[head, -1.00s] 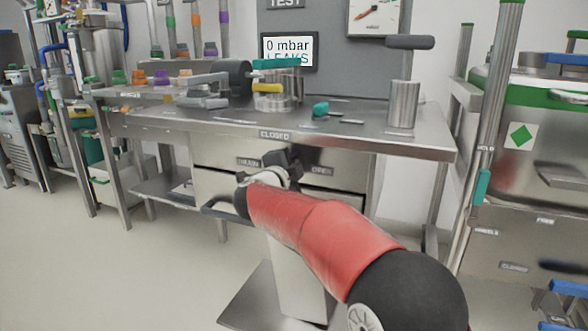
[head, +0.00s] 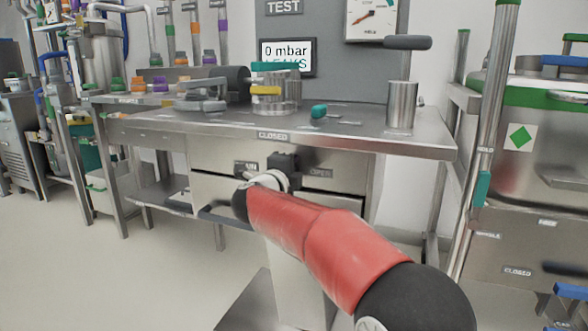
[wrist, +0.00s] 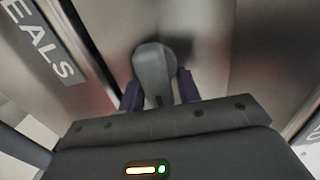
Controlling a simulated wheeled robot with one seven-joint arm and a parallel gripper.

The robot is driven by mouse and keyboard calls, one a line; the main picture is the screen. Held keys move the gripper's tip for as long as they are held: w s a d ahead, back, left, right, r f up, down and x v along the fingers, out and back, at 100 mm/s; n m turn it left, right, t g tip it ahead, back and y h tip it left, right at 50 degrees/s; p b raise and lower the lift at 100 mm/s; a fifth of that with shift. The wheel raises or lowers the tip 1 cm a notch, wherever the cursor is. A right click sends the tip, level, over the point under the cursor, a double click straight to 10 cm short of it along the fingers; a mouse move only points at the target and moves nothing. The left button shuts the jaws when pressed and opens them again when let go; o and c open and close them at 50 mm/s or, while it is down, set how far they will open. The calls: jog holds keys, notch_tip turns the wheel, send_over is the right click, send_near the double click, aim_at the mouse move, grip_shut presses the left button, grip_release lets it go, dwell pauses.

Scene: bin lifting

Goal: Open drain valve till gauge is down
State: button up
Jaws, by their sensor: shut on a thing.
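The drain valve's grey rounded handle (wrist: 153,72) shows in the wrist view, between the dark fingers of my gripper (wrist: 160,93), which is shut on it. In the head view my gripper (head: 283,164) is at the steel bench front, below the CLOSED label (head: 273,136) and between two blurred side labels. The gripper hides the handle there. The white gauge (head: 371,19) is on the grey panel at the top, cut off by the picture edge; its red needle points to the lower left. The display (head: 286,56) reads 0 mbar LEAKS.
The steel bench top (head: 350,132) carries a clear jar with teal and yellow bands (head: 275,88), a metal cylinder (head: 402,104) and a small teal-tipped part (head: 319,111). A SEALS label (wrist: 40,40) shows in the wrist view. A steel cabinet (head: 530,210) stands at the right.

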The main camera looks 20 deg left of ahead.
jog(key=shift+a+f, duration=0.1)
jog(key=o, duration=0.7)
jog(key=shift+o, duration=0.2)
jog(key=shift+s, duration=0.1)
jog(key=s, duration=0.7)
jog(key=shift+s+a, duration=0.3)
jog(key=shift+s, duration=0.05)
jog(key=shift+s, duration=0.1)
